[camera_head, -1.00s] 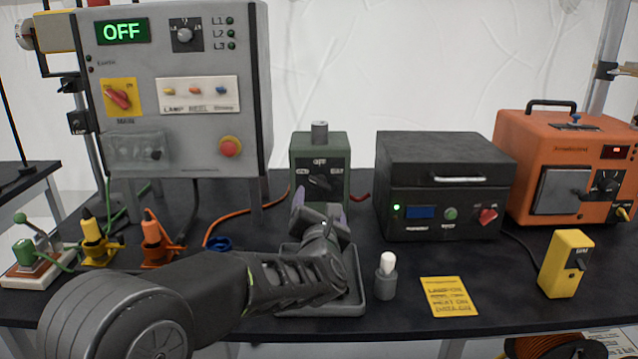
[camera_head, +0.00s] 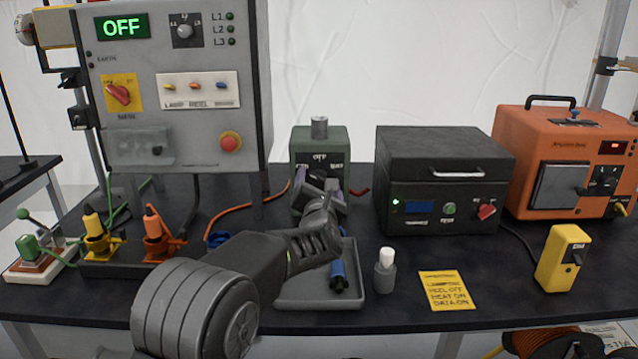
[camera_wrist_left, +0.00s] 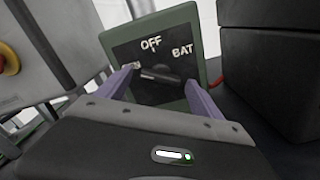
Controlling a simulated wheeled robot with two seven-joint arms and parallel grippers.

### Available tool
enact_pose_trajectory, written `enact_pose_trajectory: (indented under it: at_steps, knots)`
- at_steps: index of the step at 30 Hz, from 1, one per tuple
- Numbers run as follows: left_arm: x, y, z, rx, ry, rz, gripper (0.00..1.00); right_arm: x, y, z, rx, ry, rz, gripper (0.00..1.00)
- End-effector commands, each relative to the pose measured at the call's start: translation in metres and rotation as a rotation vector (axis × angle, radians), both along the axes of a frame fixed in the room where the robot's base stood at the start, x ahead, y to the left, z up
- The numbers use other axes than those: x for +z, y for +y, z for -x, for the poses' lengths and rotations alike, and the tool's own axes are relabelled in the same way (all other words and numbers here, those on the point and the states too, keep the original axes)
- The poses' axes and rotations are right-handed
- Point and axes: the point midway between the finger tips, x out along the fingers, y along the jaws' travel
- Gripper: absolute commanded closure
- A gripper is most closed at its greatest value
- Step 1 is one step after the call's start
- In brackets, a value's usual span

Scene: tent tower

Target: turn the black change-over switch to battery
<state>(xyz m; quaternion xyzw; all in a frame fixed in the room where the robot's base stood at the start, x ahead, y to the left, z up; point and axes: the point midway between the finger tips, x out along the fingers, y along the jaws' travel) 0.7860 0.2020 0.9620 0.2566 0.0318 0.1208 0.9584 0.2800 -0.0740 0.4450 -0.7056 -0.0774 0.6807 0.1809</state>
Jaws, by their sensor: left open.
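The black change-over switch (camera_wrist_left: 160,75) is a bar knob on the dark front plate of a green box (camera_head: 310,146). The plate reads OFF at the top and BAT at the right; the left label is partly covered. In the left wrist view the knob's bar lies roughly level; which label it points at I cannot tell. My left gripper (camera_wrist_left: 158,84) is open, with one purple finger on each side of the knob; contact cannot be made out. In the head view my left gripper (camera_head: 321,184) covers the knob. My right gripper is not in view.
A grey tray (camera_head: 352,297) with a blue tool (camera_head: 338,275) lies under my left arm. A grey holder with a white top (camera_head: 385,270) stands right of it. A black unit (camera_head: 440,185) is close right of the green box; a grey panel (camera_head: 180,90) stands left.

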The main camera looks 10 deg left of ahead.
Motion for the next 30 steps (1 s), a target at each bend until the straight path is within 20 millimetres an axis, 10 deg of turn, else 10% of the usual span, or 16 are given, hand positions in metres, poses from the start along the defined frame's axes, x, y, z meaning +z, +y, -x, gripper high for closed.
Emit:
enact_pose_trajectory:
  at_steps: [7,30]
  knots:
    - [-0.0006,0.0002,-0.0005,0.0,0.001,0.0,0.24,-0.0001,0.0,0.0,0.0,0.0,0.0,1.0]
    - [-0.0005,0.0001,-0.0003,0.0,0.001,0.0,0.86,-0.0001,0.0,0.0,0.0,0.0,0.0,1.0]
